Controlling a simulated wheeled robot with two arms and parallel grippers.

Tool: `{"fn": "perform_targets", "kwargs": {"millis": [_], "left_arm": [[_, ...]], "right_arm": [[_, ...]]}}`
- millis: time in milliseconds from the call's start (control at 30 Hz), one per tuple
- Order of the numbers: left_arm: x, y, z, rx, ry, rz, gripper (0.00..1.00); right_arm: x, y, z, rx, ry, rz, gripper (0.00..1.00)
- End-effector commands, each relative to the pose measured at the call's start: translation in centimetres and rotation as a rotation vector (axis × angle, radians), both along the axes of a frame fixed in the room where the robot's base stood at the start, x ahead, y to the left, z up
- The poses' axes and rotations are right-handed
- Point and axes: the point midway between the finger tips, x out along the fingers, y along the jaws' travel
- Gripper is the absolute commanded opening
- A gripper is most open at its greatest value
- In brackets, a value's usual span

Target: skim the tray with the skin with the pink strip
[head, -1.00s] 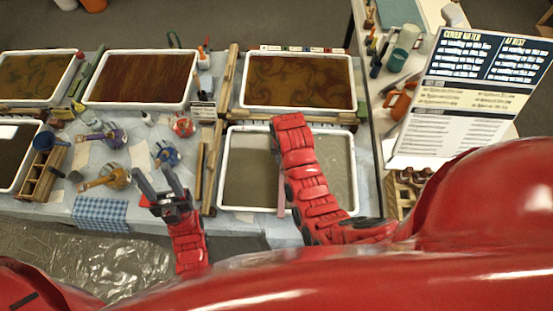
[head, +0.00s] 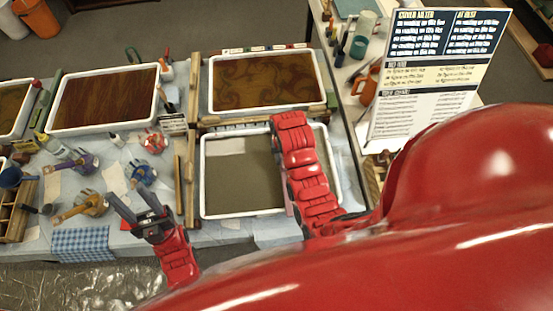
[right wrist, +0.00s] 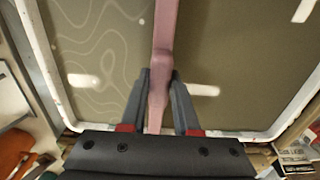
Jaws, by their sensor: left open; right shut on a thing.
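The front right tray (head: 203,190) has a white rim and holds grey-brown liquid. In the right wrist view, this tray (right wrist: 45,60) shows pale curling lines of skin left of the pink strip (right wrist: 160,45); right of the strip the surface is plain. My right gripper (right wrist: 160,75) is shut on the strip, which lies lengthwise over the tray. In the head view my right arm hides most of the strip, and the plain surface is left of the arm. My left gripper (head: 128,193) is open and empty over the table's front, left of the tray.
Trays with red-brown (head: 50,128) and swirled brown (head: 211,100) liquid stand behind. Wooden strips (head: 190,180) lie left of the front tray. Several coloured bottles crowd the table near my left gripper. A printed sign (head: 435,75) and an orange mug (head: 362,88) stand right.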

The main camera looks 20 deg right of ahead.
Motion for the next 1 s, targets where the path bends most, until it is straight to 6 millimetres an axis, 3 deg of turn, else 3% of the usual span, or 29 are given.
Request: {"fn": "perform_targets", "kwargs": {"millis": [1000], "left_arm": [[0.0, 0.0, -1.1, 0.0, 0.0, 0.0, 0.5]], "right_arm": [[-2.2, -7.6, -0.1, 0.0, -0.001, -0.002, 0.0]]}}
